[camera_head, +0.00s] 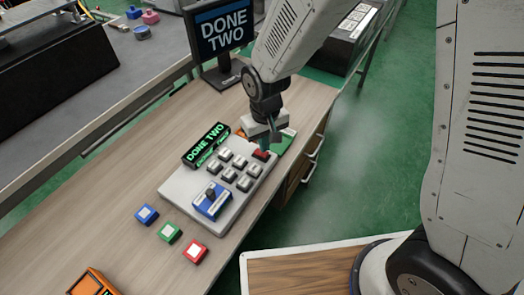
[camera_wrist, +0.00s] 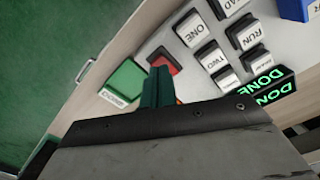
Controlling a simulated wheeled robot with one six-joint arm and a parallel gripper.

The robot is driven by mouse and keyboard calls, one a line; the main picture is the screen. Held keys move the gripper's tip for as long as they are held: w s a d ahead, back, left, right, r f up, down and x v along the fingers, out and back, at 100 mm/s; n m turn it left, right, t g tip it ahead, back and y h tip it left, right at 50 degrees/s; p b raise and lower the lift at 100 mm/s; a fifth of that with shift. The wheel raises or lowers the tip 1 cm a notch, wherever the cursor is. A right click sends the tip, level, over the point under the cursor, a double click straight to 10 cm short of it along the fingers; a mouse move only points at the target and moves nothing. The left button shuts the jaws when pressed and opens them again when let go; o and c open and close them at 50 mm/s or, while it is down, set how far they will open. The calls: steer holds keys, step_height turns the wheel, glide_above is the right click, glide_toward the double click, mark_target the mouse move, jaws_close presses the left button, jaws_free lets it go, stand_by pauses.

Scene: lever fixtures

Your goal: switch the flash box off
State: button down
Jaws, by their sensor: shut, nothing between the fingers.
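The grey panel box (camera_head: 178,190), which I take for the flash box, lies on the wooden desk; no "flash" label is readable. It bears several pale keys (camera_head: 226,170), a blue block with a dark knob (camera_head: 212,201), a red button (camera_head: 261,155) and a lit display (camera_head: 206,144) reading "DONE TWO". In the wrist view, keys read "ONE" (camera_wrist: 191,29), "TWO" (camera_wrist: 212,59) and "RUN" (camera_wrist: 249,38). My gripper (camera_head: 268,148) points down, shut and empty, by the red button. In the wrist view its green fingers (camera_wrist: 157,84) partly cover the red button (camera_wrist: 165,62); contact is unclear.
A green block (camera_wrist: 126,78) with a white label sits beside the red button. A monitor (camera_head: 222,36) reading "DONE TWO" stands behind. Blue (camera_head: 146,214), green (camera_head: 168,232) and red (camera_head: 195,250) buttons and an orange device (camera_head: 92,283) are in front.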

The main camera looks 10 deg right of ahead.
steer(key=shift+f, duration=0.95)
stand_by(0.3)
steer(key=shift+r, duration=3.55)
steer(key=s+d+r+m+t, duration=0.1)
steer(key=s+d+r+m, duration=0.3)
steer(key=s+d+r, duration=1.5)
steer(key=shift+s+d+r, duration=0.25)
steer(key=shift+d+r, duration=0.1)
steer(key=shift+d, duration=0.55)
